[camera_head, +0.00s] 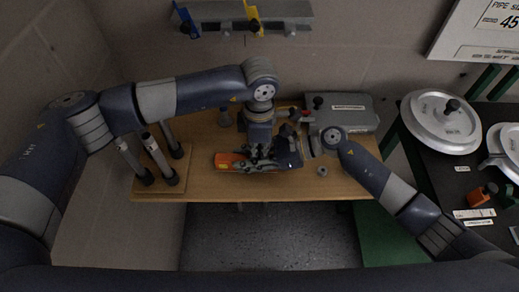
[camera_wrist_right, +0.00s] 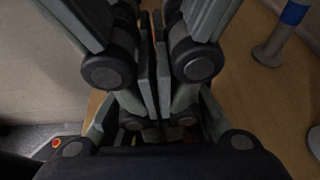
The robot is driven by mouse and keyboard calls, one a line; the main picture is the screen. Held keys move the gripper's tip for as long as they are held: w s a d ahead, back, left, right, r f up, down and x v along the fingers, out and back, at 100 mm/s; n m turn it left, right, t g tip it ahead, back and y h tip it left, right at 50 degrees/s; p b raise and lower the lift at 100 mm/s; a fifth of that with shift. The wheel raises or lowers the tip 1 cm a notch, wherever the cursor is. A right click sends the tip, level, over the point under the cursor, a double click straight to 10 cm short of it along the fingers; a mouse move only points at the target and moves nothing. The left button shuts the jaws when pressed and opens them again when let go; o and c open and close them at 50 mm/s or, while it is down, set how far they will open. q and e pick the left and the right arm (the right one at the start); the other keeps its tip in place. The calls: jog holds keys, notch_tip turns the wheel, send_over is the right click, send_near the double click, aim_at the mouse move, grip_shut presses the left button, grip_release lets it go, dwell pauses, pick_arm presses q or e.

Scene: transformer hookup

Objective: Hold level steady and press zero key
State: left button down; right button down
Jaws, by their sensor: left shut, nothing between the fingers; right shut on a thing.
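The orange level (camera_head: 228,161) lies over the front of the wooden bench, its orange left end clear of the fingers. My right gripper (camera_head: 250,163) reaches in from the right and is shut on the level; its fingers are close together in the right wrist view (camera_wrist_right: 153,75), where the level is not clearly seen. My left gripper (camera_head: 258,150) points down from above, shut and empty, close to the level and the right fingers. The two grippers overlap in the head view, so I cannot tell whether the left fingertips touch the level. The zero key is too small or hidden.
The wooden bench (camera_head: 205,188) holds a stand of grey posts (camera_head: 155,155) at the left and a grey case (camera_head: 347,112) behind my right wrist. A small ring (camera_head: 322,171) lies at the front right. A wall shelf (camera_head: 275,12) and a dark table (camera_head: 458,180) flank the area.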

aim_at(259, 158)
pick_arm(q)
notch_tip(259, 158, up, 8)
jog(key=shift+f, duration=0.2)
dwell(0.3)
dwell(0.4)
pick_arm(e)
jog(key=c, duration=1.2)
grip_release()
jog(key=shift+w, duration=0.1)
jog(key=shift+c, duration=0.2)
jog(key=shift+d, duration=0.1)
